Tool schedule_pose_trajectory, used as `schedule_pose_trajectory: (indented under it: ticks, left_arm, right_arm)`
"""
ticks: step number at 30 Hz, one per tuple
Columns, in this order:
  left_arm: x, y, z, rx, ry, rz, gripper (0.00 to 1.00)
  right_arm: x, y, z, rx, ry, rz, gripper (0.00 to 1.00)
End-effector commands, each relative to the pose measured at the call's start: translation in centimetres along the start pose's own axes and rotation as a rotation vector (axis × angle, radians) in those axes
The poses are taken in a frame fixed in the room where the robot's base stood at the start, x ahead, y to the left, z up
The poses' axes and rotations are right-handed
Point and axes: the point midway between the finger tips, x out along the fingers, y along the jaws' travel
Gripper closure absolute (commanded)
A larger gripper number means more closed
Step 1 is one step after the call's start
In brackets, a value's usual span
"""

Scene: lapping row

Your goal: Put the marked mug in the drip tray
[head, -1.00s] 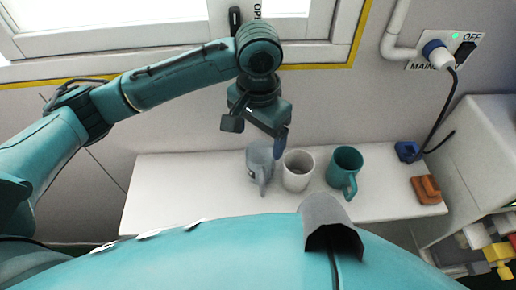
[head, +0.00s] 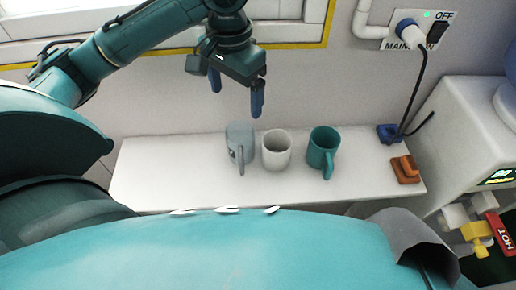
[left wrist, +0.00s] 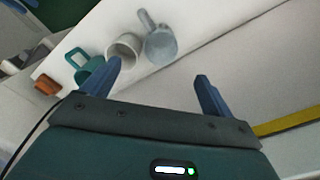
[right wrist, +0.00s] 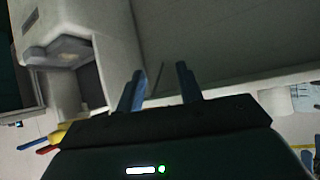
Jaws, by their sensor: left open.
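A grey-blue mug (head: 240,144) stands upright at the left of three mugs on a white shelf (head: 150,180). A small dark patch that may be a mark shows on its side, and its handle faces me. It also shows in the left wrist view (left wrist: 161,46). A white mug (head: 277,150) and a teal mug (head: 322,150) stand to its right. My left gripper (head: 236,92) is open and empty, above and behind the mugs. My right gripper (right wrist: 160,72) has its fingers apart with nothing between them. I cannot make out a drip tray for certain.
A blue block (head: 388,133) and an orange block (head: 405,169) sit at the shelf's right end. A white machine (head: 458,125) with a red HOT handle (head: 497,229) stands at the right. A plug and cable hang on the wall. The shelf's left part is clear.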

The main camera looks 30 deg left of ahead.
Motion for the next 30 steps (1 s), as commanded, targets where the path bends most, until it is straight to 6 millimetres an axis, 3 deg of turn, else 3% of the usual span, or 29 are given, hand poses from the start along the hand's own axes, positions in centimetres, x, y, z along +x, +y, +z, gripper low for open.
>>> schedule_pose_trajectory:
  ticks: [9, 17, 25, 30]
  left_arm:
    - [5.8, 0.0, 0.1, -0.001, -0.005, 0.000, 0.14]
    - [7.9, 0.0, 0.1, -0.001, -0.002, -0.001, 0.14]
    - [11.8, -0.1, 0.3, -0.001, -0.004, -0.001, 0.14]
    - [12.8, -0.1, 0.3, 0.001, -0.001, -0.002, 0.14]
  right_arm:
    - [0.4, -0.5, -0.2, -0.001, 0.019, -0.011, 0.64]
    - [0.5, -0.3, -1.1, -0.007, 0.039, -0.011, 0.64]
    - [0.6, -0.3, -0.9, -0.008, 0.040, -0.011, 0.64]
    - [0.6, -0.3, -0.9, -0.008, 0.039, -0.011, 0.64]
